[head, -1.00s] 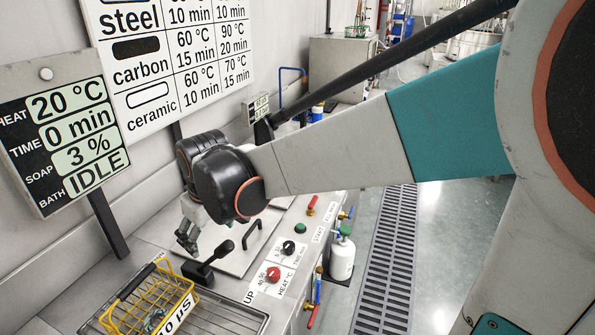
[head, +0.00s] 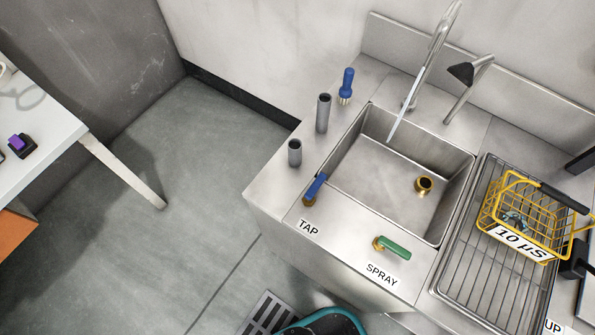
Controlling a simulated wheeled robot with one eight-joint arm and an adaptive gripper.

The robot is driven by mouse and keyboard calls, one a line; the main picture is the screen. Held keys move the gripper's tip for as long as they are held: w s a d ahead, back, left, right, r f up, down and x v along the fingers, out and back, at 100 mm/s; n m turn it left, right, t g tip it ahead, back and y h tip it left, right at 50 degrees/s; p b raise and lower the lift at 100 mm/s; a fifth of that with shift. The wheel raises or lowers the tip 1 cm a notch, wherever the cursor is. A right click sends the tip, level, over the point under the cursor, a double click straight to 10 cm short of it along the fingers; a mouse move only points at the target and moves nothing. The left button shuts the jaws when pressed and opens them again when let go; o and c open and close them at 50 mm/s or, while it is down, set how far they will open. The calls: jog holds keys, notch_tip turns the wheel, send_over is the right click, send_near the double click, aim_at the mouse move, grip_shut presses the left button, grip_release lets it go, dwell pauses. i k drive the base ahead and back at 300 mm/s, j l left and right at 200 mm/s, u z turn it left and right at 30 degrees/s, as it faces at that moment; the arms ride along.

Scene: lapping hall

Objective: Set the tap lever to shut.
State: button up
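The tap lever (head: 317,187) is a blue handle on a brass base at the sink's front left corner, above the label TAP (head: 308,228). It points up and to the right, along the sink's left side. A pale stream of water (head: 403,117) comes down from the tall curved faucet (head: 436,42) into the steel sink (head: 385,185). A green lever (head: 394,248) sits by the label SPRAY (head: 382,275). My gripper is outside the current head view.
A yellow wire basket (head: 531,212) marked 10 µS stands on the drain rack (head: 487,262) at right. Grey cylinders (head: 323,113) and a blue-handled brush (head: 346,86) stand left of the sink. A white table (head: 62,125) is at far left.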

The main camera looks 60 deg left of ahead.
aim_at(309, 195)
jog(key=j+u, duration=0.1)
jog(key=u, duration=0.4)
jog(key=k+j+u, duration=0.1)
jog(key=u, duration=0.4)
jog(key=j+u, duration=0.15)
jog(key=u, duration=0.35)
jog(key=j+u, duration=0.15)
jog(key=u, duration=0.35)
jog(key=k+l+u, duration=0.2)
jog(key=k+l, duration=0.1)
jog(key=l, duration=0.05)
